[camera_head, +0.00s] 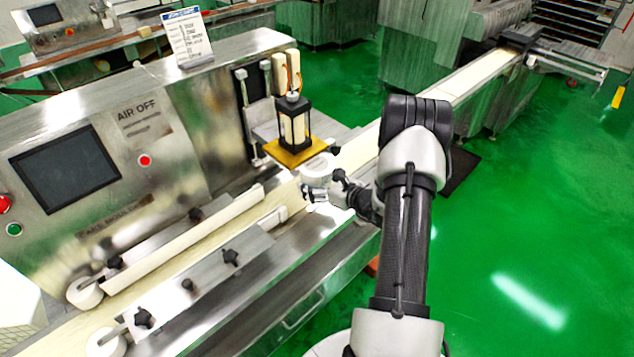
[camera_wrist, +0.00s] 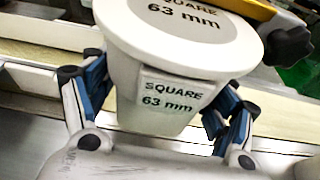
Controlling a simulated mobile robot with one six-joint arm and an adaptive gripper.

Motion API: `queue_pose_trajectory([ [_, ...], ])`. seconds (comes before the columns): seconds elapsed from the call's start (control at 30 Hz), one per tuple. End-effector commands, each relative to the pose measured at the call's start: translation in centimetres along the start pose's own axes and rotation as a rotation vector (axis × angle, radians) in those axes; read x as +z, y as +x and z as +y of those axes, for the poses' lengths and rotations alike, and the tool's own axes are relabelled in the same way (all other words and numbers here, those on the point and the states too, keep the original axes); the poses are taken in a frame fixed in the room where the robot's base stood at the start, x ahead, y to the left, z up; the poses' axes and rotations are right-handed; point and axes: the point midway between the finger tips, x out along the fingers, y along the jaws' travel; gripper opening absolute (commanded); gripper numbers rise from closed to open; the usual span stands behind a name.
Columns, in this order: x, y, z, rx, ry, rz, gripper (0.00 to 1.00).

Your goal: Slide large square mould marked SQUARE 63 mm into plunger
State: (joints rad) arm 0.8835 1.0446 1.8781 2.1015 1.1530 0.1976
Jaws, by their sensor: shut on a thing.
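The white mould (camera_wrist: 165,104) has a wide round flange and a narrower square body, both marked SQUARE 63 mm. My gripper (camera_wrist: 160,88) is shut on its body, with one blue-padded finger on each side. In the head view, the mould's pale flange (camera_head: 316,160) shows just below and right of the yellow plate (camera_head: 291,156), with my gripper (camera_head: 315,192) in front of it. The plunger (camera_head: 294,123), a black frame with cream columns, stands above the yellow plate. Whether the mould touches the plate or plunger is unclear.
A long conveyor (camera_head: 190,243) with guide rails and black knobs runs below the plunger. The machine's steel housing with a dark screen (camera_head: 66,170) stands at left. A black knob (camera_wrist: 290,47) sticks out close to the mould's flange.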

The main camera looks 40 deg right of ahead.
Motion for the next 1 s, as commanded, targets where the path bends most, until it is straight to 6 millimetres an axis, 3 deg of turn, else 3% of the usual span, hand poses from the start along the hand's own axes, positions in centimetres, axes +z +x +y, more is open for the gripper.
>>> queue_pose_trajectory([
  [1.0, 0.5, 1.2, -0.1, -0.001, -0.001, -0.002, 0.32],
])
